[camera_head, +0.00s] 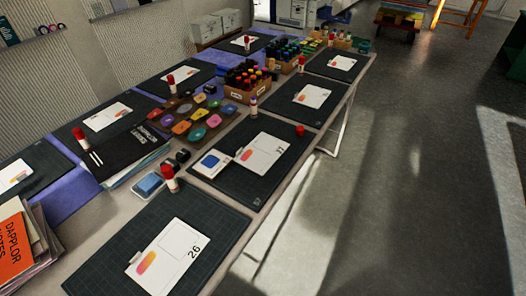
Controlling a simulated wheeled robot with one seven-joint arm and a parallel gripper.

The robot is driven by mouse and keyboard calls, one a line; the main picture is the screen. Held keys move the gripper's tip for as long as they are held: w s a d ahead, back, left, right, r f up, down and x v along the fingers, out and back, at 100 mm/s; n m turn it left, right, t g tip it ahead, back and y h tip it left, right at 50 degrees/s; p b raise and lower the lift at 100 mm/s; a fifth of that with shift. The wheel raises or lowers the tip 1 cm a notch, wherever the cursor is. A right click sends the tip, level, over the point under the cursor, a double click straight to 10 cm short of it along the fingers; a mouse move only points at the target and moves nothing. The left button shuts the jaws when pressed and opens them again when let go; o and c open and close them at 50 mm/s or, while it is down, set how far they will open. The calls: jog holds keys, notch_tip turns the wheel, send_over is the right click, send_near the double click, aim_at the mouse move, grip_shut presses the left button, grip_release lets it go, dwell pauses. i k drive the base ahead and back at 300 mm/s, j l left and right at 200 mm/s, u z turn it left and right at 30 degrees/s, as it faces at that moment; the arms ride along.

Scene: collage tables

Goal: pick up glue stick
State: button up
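Several glue sticks with white bodies and red caps stand on the long table (108,208). The nearest glue stick (169,179) stands upright at the edge of the nearest dark cutting mat, beside a blue pad. Another glue stick (172,85) is on a mat farther back, and one more (247,43) is near the far end. A red-capped stick (80,139) is by the black folder at left. A small red item (300,130) sits at a mat's right edge. My gripper is not in view.
Dark cutting mats (190,210) with white cards line the table. A tray of coloured pads (190,122) and a box of markers (245,95) fill its middle. Orange-covered books (14,245) lie at left. The floor (400,200) to the right is clear.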

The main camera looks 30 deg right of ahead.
aim_at(253, 104)
jog(key=i+j+z, duration=0.1)
jog(key=i+j, duration=0.15)
jog(key=i, duration=0.3)
jog(key=i+j+z, duration=0.1)
jog(key=i+j, duration=0.25)
jog(key=i, duration=0.25)
jog(key=i+j, duration=0.35)
jog(key=i, duration=0.2)
jog(key=l+z, duration=0.05)
